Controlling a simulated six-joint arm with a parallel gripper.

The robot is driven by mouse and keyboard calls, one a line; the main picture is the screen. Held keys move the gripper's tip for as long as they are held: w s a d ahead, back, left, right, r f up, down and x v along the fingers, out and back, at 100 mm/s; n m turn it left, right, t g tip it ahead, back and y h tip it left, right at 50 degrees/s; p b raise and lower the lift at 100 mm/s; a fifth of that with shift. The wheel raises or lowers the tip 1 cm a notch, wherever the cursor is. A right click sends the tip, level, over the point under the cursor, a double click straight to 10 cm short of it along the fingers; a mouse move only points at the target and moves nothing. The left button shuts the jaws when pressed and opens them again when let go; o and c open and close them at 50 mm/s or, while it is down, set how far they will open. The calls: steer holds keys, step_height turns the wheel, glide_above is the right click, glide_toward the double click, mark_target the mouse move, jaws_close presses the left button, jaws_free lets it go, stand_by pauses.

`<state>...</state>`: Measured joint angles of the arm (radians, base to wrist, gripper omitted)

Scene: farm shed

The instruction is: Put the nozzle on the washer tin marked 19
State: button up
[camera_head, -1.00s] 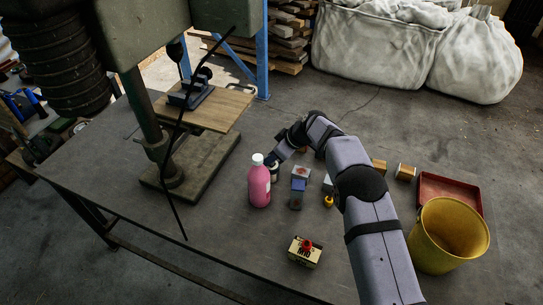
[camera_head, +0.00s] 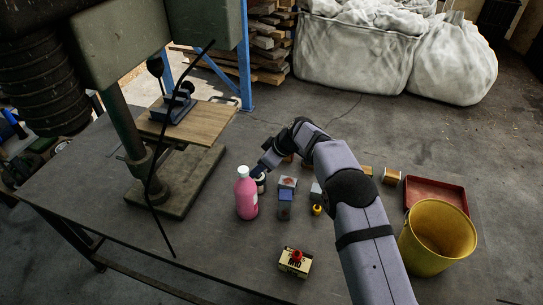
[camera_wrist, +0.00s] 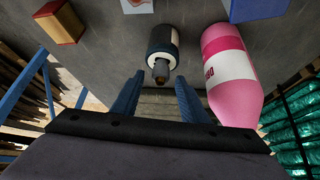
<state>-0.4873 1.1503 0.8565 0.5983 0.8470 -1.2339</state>
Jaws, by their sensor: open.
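A dark and white stepped cylinder with a narrow tip, which looks like the nozzle (camera_wrist: 161,48), stands just beyond my fingertips in the wrist view. It is in line with the gap between them. In the head view the same piece (camera_head: 260,184) is beside the pink bottle. My gripper (camera_wrist: 160,78) is open and empty, low at the tabletop. Small block-like tins stand to the right: a grey one with a red mark (camera_head: 288,182), a blue one (camera_head: 285,195) and another grey one (camera_head: 316,191). No number 19 is readable on any.
The pink bottle (camera_head: 246,198) stands close by the gripper. A cream box (camera_head: 295,264) with a red piece on top is at the front. A yellow bucket (camera_head: 416,262) and red tray (camera_head: 408,188) are at right. The drill press stands at left. The front middle is mostly clear.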

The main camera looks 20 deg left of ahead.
steer(key=b+v, duration=0.2)
steer(key=v, duration=0.8)
steer(key=shift+d+r, duration=0.2)
steer(key=shift+r, duration=0.05)
steer(key=s+d+m+h, duration=0.2)
steer(key=s+d+m, duration=0.25)
steer(key=d, duration=0.55)
steer(key=s+d+m+h, duration=0.1)
steer(key=s+d+m, duration=0.35)
steer(key=d, duration=0.55)
steer(key=s+d+f+m+h, duration=0.1)
steer(key=s+d+f+m, duration=0.1)
steer(key=s+d, duration=0.5)
steer(key=s+d+f+m+g+h, duration=0.1)
steer(key=s+d, duration=0.6)
steer(key=s, duration=0.7)
step_height(320, 180, down, 2)
steer(key=m+h, duration=0.1)
steer(key=m, duration=0.2)
steer(key=shift+s+d+m, duration=0.25)
steer(key=shift+d+m, duration=0.1)
steer(key=shift+m, duration=0.05)
steer(key=shift+f, duration=0.1)
